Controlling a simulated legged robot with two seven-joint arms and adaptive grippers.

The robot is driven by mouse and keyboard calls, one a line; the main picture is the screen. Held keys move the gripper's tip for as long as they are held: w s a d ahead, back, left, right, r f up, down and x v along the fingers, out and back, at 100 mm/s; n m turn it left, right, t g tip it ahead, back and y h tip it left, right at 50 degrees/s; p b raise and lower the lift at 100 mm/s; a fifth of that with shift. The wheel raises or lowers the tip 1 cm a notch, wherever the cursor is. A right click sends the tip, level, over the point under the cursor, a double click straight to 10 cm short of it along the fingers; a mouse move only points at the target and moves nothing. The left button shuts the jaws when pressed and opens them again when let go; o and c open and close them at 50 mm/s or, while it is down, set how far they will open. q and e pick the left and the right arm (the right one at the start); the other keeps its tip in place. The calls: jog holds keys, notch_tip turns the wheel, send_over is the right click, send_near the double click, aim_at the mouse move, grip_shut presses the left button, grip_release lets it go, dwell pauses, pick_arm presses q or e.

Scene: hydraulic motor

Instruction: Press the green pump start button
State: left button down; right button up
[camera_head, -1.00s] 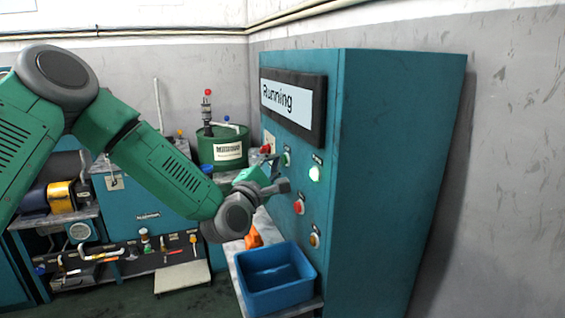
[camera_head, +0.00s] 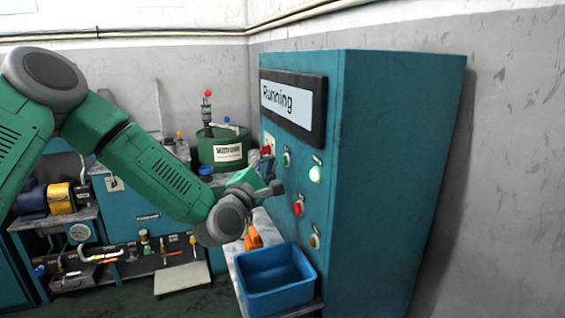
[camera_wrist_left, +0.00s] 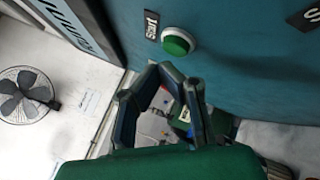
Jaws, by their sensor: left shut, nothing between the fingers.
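The teal control cabinet (camera_head: 392,180) carries a display (camera_head: 290,102) reading "Running". The left wrist view shows a green button (camera_wrist_left: 178,42) in a pale ring beyond the shut fingers (camera_wrist_left: 172,72), with a gap between. Its small label is hard to read. My right gripper is out of view.
A blue bin (camera_head: 274,282) stands on a bench below the panel, with an orange object (camera_head: 253,238) behind it. A green drum (camera_head: 222,148) and a teal machine (camera_head: 150,215) stand behind my arm. A fan (camera_wrist_left: 27,95) shows in the wrist view.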

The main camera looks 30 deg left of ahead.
pick_arm(q)
jog(key=shift+a, duration=0.1)
jog(key=s+a, duration=0.3)
jog(key=shift+s+a+p, duration=0.1)
jog(key=shift+s+p, duration=0.2)
jog(key=shift+s, duration=0.1)
dwell(0.4)
dwell(0.4)
